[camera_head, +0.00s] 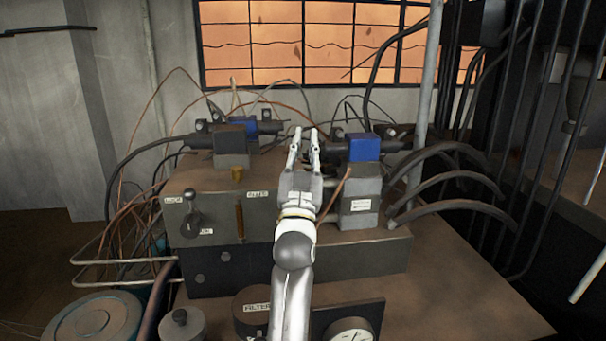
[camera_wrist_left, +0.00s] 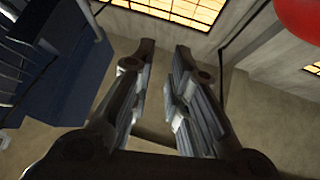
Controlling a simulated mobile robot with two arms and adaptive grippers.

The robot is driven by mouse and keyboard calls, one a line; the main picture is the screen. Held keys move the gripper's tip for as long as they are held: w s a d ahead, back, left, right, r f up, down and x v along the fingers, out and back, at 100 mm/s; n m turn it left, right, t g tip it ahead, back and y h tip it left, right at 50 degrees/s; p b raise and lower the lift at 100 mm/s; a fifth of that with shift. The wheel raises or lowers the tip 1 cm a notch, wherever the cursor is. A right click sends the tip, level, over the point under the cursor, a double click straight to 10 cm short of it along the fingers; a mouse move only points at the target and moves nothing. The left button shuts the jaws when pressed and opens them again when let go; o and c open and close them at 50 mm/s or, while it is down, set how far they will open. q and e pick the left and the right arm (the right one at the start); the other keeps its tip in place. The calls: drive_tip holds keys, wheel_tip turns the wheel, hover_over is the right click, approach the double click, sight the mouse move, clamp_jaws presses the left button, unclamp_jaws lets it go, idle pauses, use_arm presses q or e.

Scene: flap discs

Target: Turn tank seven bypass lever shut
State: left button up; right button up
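A small dark lever (camera_head: 189,208) with a ball knob is on the left of the front face of the grey hydraulic block (camera_head: 220,195). It stands roughly upright, with small white labels above and below it that I cannot read. I cannot tell if it is the tank seven bypass lever. The lever is not recognizable there. My right gripper is not in view.
Blue-capped valves (camera_head: 363,147) stand behind and right of my left gripper. Thick black hoses (camera_head: 450,180) curve at the right. Thin cables hang at the left. A pressure gauge (camera_head: 350,330) is at the front. A red rounded thing (camera_wrist_left: 302,15) shows in the wrist view.

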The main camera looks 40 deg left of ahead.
use_arm(q)
drive_tip(key=w+d+m+h, duration=0.1)
drive_tip(key=m, duration=0.1)
drive_tip(key=d+m+h, duration=0.1)
drive_tip(key=d+m, duration=0.1)
drive_tip(key=w+d+m+h+p, duration=0.1)
drive_tip(key=m+h, duration=0.1)
drive_tip(key=shift+w+d+f, duration=0.2)
drive_tip(key=shift+w+d, duration=0.05)
drive_tip(key=shift+w, duration=0.05)
clamp_jaws()
drive_tip(key=s+d+f+m+g+y+p, duration=0.2)
drive_tip(key=s+d+f+m+g+p, duration=0.1)
drive_tip(key=s+d+f+m+g, duration=0.45)
drive_tip(key=w+a+f+p, duration=0.2)
drive_tip(key=w+a+p, duration=0.1)
drive_tip(key=a, duration=0.7)
drive_tip(key=shift+w+m+p, duration=0.3)
drive_tip(key=shift+w+m, duration=0.15)
drive_tip(key=shift+w, duration=0.35)
drive_tip(key=shift+s+a, duration=0.1)
